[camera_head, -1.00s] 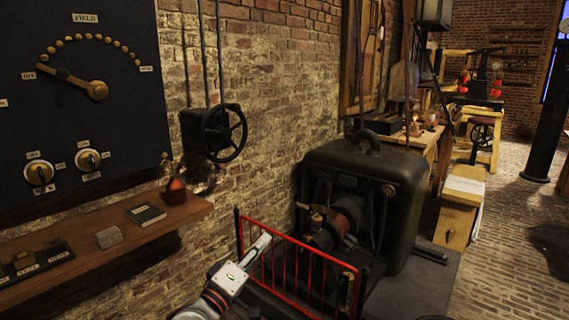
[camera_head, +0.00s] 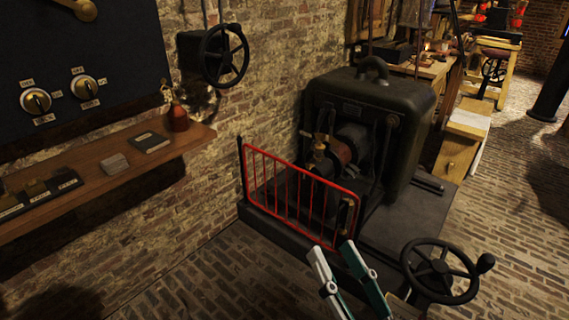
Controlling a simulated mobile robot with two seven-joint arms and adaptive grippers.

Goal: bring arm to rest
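My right gripper (camera_head: 332,247) shows at the bottom centre of the head view. Its two pale and teal fingers point up the picture and stand apart, with nothing between them. In the picture it lies just below the red railing (camera_head: 300,195) and left of a black handwheel with a knob (camera_head: 439,270). I cannot tell whether it touches anything. The rest of that arm is out of the frame. My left gripper is not in view.
A dark generator (camera_head: 395,115) stands on a plinth behind the railing. A wooden shelf (camera_head: 100,178) and a wall handwheel (camera_head: 222,55) are at the left. Brick floor (camera_head: 215,275) lies open at the lower left and right.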

